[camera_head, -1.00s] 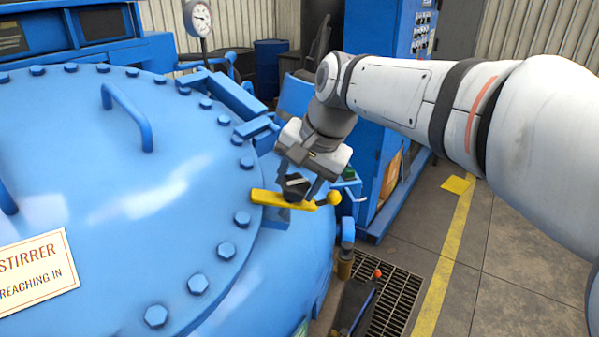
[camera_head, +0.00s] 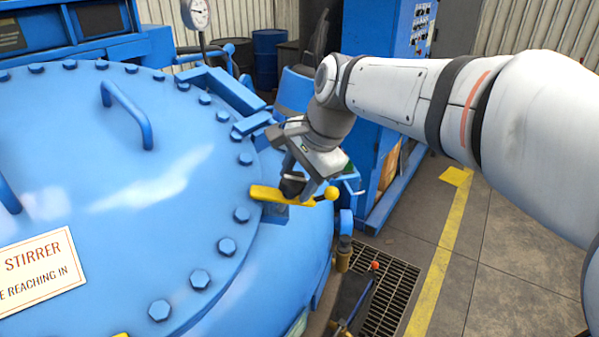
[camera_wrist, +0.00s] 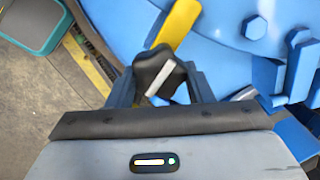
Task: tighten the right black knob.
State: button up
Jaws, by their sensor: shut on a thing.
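The black knob (camera_wrist: 158,72) has a pale bar mark across its top and sits over the yellow clamp bar (camera_wrist: 176,26) at the rim of the blue lid. In the wrist view my gripper (camera_wrist: 163,85) is shut on the knob, one finger on each side. In the head view the knob (camera_head: 292,185) shows partly below my gripper (camera_head: 306,185), and the yellow bar (camera_head: 268,194) runs out to a yellow ball end at the right. The knob's lower part is hidden.
The bolted blue lid (camera_head: 110,180) with a handle (camera_head: 127,115) fills the left. A gauge (camera_head: 196,14) stands behind. A floor grate (camera_head: 390,290) and a yellow floor line (camera_head: 440,270) lie right of the vessel. A blue cabinet (camera_head: 385,60) stands behind my arm.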

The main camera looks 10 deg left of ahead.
jog(key=shift+r, duration=0.1)
jog(key=o, duration=1)
jog(key=v, duration=0.7)
jog(key=shift+r+b, duration=0.35)
jog(key=shift+d, duration=0.1)
jog(key=s+d+f+n+h, duration=0.1)
jog(key=s+d+f+n, duration=0.1)
jog(key=s+d+f, duration=0.2)
jog(key=s+d+f+n+t+h, duration=0.1)
jog(key=s+d+f+n, duration=0.2)
jog(key=d+f, duration=0.5)
jog(key=s+d+f+n+h, duration=0.2)
jog(key=s+d+f, duration=0.3)
jog(key=d, duration=0.6)
jog(key=shift+s+f+n, duration=0.4)
jog(key=shift+f, duration=0.45)
